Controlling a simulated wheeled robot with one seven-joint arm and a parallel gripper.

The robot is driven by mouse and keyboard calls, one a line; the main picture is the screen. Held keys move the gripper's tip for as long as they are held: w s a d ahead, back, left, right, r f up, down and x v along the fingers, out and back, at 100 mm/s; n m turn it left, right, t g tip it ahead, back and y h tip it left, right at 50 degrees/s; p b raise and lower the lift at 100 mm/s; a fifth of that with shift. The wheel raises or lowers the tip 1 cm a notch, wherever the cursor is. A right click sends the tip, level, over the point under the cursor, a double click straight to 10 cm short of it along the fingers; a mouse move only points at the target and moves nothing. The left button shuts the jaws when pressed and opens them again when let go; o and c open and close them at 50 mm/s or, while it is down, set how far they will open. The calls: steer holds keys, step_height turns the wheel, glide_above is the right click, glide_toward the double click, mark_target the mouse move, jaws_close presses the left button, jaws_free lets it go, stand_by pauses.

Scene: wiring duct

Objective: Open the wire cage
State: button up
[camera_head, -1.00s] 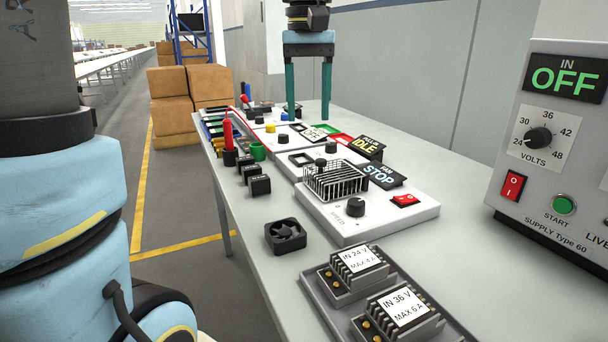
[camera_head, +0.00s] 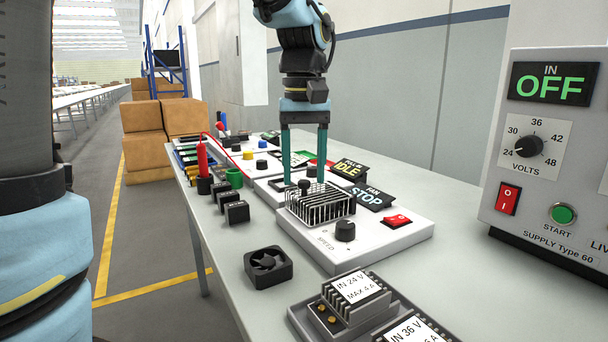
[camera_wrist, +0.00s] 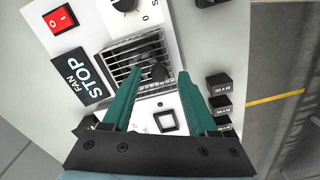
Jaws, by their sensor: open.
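The wire cage (camera_head: 322,207) is a small rack of thin bars on a white panel (camera_head: 400,236), with a dark knob (camera_head: 304,185) at its far edge. In the wrist view the cage (camera_wrist: 121,60) lies beyond the fingertips, with the dark knob (camera_wrist: 159,73) between them. My gripper (camera_head: 305,182) points down with two green fingers apart, one on each side of the knob. It also shows open in the wrist view (camera_wrist: 157,76). The cage looks closed over its opening. I cannot tell whether the fingers touch the knob.
A FAN STOP sign (camera_head: 371,197), a speed knob (camera_head: 345,231) and a red switch (camera_head: 396,221) sit beside the cage. A loose fan (camera_head: 268,266) and black blocks (camera_head: 236,212) lie to the left. A power supply (camera_head: 545,150) stands at right.

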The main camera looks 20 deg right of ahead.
steer(key=shift+f, duration=0.4)
jaws_close()
stand_by(1.2)
